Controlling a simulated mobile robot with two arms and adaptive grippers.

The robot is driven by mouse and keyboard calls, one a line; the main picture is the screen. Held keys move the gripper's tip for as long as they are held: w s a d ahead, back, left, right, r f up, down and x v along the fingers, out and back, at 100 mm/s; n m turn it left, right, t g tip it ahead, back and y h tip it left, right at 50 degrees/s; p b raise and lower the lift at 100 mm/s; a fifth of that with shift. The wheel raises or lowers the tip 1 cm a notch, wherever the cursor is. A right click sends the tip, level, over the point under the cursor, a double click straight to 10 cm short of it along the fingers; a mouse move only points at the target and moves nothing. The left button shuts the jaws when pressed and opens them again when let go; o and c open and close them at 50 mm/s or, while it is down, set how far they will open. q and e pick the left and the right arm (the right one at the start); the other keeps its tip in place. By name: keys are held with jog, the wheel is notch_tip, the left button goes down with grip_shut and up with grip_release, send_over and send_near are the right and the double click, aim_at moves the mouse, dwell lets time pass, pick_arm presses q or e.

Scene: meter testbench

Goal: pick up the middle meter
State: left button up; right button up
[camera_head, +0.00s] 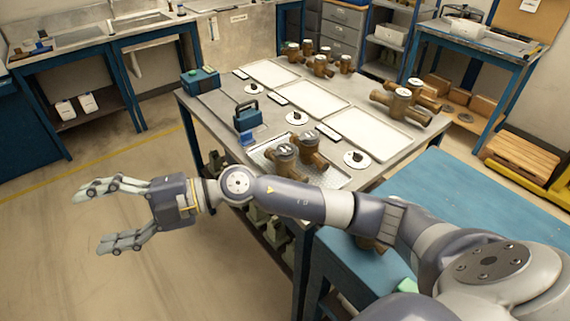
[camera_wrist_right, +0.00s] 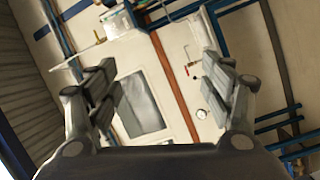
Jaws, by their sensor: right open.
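Brass meters with round grey caps stand on a grey workbench (camera_head: 215,107). Two meters, one of them the nearer meter (camera_head: 285,158), stand side by side on a perforated metal tray (camera_head: 338,180) at the near end. More stand at the right edge, such as this meter (camera_head: 402,103), and several at the far end, such as this meter (camera_head: 320,66). I cannot tell which is the middle one. My right gripper (camera_head: 98,218) is open and empty, left of the bench over the floor, away from all meters. Its spread fingers (camera_wrist_right: 160,88) show in the wrist view with no meter between them. My left gripper is out of view.
White flat trays (camera_head: 318,96), small round stands (camera_head: 297,118) and blue devices (camera_head: 247,115) are on the bench. A blue-topped table (camera_head: 460,200) stands at right, partly behind my arm. A wooden pallet (camera_head: 525,157) is beyond. Floor at left is clear.

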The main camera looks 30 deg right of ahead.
notch_tip(320, 180, down, 4)
jog(key=d+n+g+h, duration=0.2)
jog(key=h, duration=0.1)
jog(key=m+h, duration=0.5)
jog(key=h, duration=1.3)
send_near(285, 149)
jog(key=f, duration=0.1)
jog(key=x, duration=0.1)
jog(key=p+x, duration=0.1)
jog(key=x, duration=0.1)
jog(key=p+x, duration=0.1)
jog(key=x, duration=0.1)
jog(key=shift+s+d+r, duration=0.1)
jog(key=shift+s+d, duration=0.05)
jog(key=shift+d, duration=0.1)
jog(key=p+x, duration=0.3)
jog(key=x, duration=0.2)
jog(key=shift+a, duration=0.15)
jog(key=shift+w+f, duration=0.25)
jog(key=shift+f, duration=0.2)
jog(key=shift+r, duration=0.1)
jog(key=c, duration=1.6)
grip_shut()
